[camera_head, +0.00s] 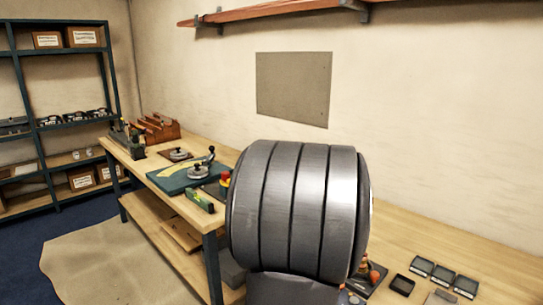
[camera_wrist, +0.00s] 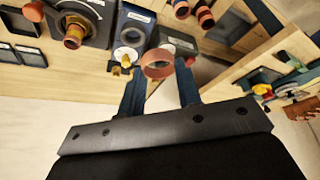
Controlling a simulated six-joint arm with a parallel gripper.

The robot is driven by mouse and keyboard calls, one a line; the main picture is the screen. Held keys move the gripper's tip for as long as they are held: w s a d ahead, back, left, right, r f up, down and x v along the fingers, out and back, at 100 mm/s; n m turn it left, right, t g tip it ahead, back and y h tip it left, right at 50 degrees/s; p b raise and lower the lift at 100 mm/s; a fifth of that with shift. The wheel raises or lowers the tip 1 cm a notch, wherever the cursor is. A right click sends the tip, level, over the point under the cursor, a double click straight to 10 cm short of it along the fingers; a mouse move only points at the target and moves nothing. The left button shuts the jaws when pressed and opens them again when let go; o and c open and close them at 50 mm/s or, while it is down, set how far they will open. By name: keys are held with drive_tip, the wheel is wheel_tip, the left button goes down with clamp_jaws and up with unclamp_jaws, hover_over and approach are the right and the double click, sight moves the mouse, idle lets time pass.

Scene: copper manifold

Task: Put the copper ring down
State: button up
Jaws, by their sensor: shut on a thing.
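In the wrist view my gripper (camera_wrist: 160,76) is shut on a copper ring (camera_wrist: 158,72), which sits between its two fingertips. Just beyond the ring is a blue block (camera_wrist: 128,38) with a pale round face. Next to it, a dark block (camera_wrist: 85,20) carries a copper fitting (camera_wrist: 74,36). Whether the ring touches anything below is unclear. In the head view my own large grey arm link hides my gripper and the held ring; part of a copper-coloured assembly (camera_head: 367,273) shows at its right edge.
More copper pieces (camera_wrist: 205,18) lie at the top of the wrist view. Small dark trays (camera_head: 444,274) sit at the right of the wooden bench (camera_head: 480,245).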

drive_tip(key=a+r+n, duration=0.1)
drive_tip(key=a, duration=0.4)
drive_tip(key=s+d+f+m, duration=0.15)
drive_tip(key=s+d, duration=0.45)
drive_tip(key=d, duration=0.6)
drive_tip(key=s+d+f+m+h, duration=0.1)
drive_tip(key=s+d+f, duration=0.3)
drive_tip(key=d, duration=0.8)
drive_tip(key=s+d+f+m, duration=0.1)
drive_tip(key=s+d+m, duration=0.1)
drive_tip(key=s+d, duration=0.75)
approach(402, 283)
drive_tip(key=shift+w+d+f, duration=0.1)
drive_tip(key=shift+w+d, duration=0.15)
drive_tip(key=shift+w, duration=0.65)
drive_tip(key=shift+w+f, duration=0.1)
drive_tip(key=shift+f, duration=2)
drive_tip(key=shift+f, duration=0.1)
